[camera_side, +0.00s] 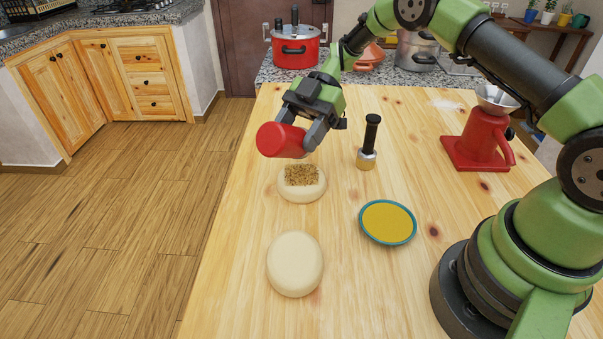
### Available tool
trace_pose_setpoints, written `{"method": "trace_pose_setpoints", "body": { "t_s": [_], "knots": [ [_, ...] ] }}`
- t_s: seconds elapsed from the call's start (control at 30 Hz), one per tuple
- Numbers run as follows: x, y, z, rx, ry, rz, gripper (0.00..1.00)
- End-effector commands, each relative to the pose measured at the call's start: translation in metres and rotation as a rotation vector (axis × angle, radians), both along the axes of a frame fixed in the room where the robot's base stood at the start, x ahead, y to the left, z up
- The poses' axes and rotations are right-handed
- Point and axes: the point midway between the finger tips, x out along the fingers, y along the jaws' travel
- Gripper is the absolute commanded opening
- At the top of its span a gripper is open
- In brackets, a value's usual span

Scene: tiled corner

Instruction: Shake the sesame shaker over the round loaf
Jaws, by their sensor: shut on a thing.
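A red cylindrical shaker (272,139) is held in my gripper (304,141), tipped over nearly onto its side with its broad red end to the left. The gripper is shut on it at its right end. The shaker is in the air above and slightly left of a pale round loaf (301,194), clear of it. A patch of brown sesame seeds (301,175) lies on top of that loaf, towards its far side. A second pale round loaf (294,264) lies nearer the camera with a bare top. The shaker's holes cannot be made out.
A black-handled stamp (368,143) stands upright right of the seeded loaf. A blue-rimmed dish with yellow contents (388,222) lies to the right. A red grinder (480,142) stands at the back right. The wooden table's left edge runs close to both loaves.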

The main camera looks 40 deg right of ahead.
Motion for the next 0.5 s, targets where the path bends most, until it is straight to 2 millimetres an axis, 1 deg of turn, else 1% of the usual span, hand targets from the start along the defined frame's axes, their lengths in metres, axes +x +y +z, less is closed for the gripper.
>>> {"method": "trace_pose_setpoints", "body": {
  "t_s": [0.1, 0.2, 0.5],
  "knots": [
    [0.0002, 0.0000, 0.0084, 0.000, -0.002, 0.000, 0.29],
    [0.0002, 0.0001, 0.0119, 0.000, -0.001, 0.000, 0.29],
    [0.0000, 0.0001, 0.0119, 0.001, 0.000, 0.000, 0.29]
  ]
}}
